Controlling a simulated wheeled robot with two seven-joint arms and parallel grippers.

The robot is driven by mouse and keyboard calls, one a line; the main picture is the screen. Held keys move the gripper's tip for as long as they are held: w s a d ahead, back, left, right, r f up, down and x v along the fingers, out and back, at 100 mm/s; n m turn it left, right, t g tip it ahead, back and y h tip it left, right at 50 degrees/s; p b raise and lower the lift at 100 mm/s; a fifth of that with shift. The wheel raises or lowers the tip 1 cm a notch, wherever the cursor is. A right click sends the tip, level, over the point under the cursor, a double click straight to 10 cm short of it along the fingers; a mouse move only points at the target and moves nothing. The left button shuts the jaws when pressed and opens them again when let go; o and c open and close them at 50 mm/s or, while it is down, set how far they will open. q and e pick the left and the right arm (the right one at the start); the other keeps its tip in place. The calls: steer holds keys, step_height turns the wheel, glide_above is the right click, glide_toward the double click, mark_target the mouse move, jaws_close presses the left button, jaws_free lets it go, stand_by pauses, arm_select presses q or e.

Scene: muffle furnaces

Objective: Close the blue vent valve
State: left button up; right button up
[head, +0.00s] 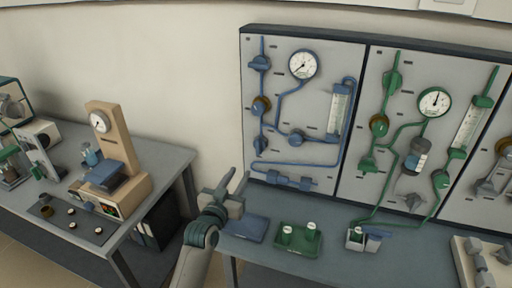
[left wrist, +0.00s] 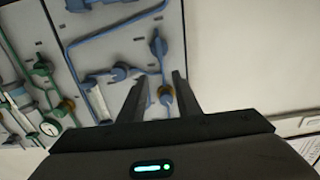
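Another blue valve (head: 297,137) sits to the right, and a blue fitting (head: 293,181) lies along the bottom. I cannot tell which is the vent valve. My left gripper (head: 225,182) is in front of the panel's lower left, apart from it. My right gripper is not in view.
A green-piped panel (head: 375,75) adjoins on the right. Below, the bench holds a blue tray (head: 245,228), a green tray (head: 298,240) and a small holder (head: 357,240). A table (head: 170,165) with instruments stands left. Bare wall lies left of the panels.

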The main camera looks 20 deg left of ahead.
mark_target(257, 144)
arm_select(q)
steer(key=w+p, duration=0.1)
steer(key=w, duration=0.4)
steer(key=w+p, duration=0.1)
steer(key=w, duration=0.5)
steer(key=w+p, duration=0.1)
steer(key=w, duration=0.5)
steer(key=shift+d, duration=0.25)
jaws_close()
